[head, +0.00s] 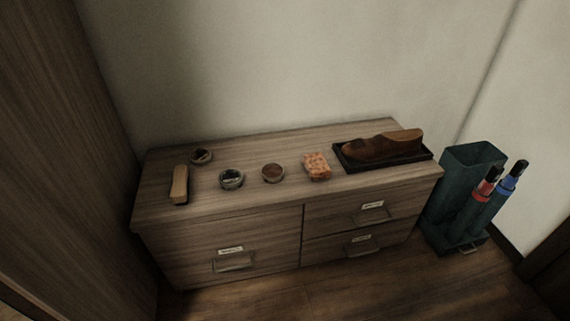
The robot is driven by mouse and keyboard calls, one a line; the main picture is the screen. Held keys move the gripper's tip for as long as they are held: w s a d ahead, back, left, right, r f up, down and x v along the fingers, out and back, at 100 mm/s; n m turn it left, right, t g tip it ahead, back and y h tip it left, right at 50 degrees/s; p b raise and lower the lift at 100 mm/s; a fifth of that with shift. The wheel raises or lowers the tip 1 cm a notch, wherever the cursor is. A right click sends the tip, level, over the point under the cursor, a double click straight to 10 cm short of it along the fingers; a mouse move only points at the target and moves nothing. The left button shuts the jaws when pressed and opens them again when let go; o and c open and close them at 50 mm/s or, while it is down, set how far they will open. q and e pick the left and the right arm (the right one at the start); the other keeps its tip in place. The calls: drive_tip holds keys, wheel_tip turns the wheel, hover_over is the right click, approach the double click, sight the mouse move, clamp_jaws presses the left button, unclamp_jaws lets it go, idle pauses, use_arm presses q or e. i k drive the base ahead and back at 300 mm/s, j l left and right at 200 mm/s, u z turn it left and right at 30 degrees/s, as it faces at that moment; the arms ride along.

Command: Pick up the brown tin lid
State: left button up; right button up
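A small round tin with a brown top (272,173) sits near the middle of the wooden cabinet top. I cannot tell whether the brown is a lid or the tin's contents. To its left is a round tin with a dark top and a pale mark (231,179). A smaller dark round piece (201,156), perhaps a lid, lies further back and left. Neither of my grippers is in view.
The low cabinet (225,208) has labelled drawers. A brush (179,184) lies at the left, an orange patterned cloth or sponge (316,166) right of the brown tin. A brown shoe (380,146) rests on a black tray (424,152). A green umbrella stand (462,165) stands right.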

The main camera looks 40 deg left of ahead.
sight(201, 156)
drive_tip(key=u, duration=1.7)
